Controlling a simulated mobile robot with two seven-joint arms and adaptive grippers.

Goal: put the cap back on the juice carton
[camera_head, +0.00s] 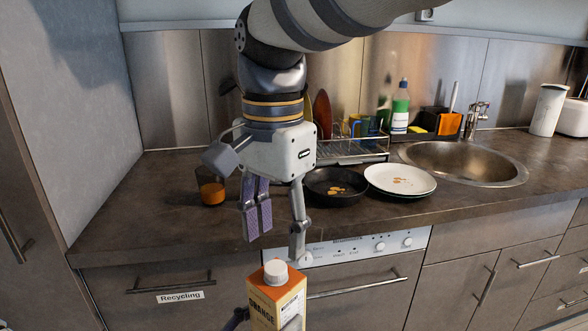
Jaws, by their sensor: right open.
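The orange and white juice carton (275,302) stands upright at the bottom middle, in front of the counter, its lower part cut off by the picture edge. The white cap (276,271) is on its sloped top; I cannot tell whether it is fully seated. My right gripper (275,250) points down from above, open, its fingertips just above and to either side of the cap, with nothing between them. My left gripper (264,321) shows only as dark and grey finger parts on both sides of the carton, shut on it.
A glass of juice (212,190) stands at the counter's left. A black pan (336,187), a white plate (400,180), a dish rack (350,152) and a sink (465,163) are behind. The counter edge and drawer handles lie behind the carton.

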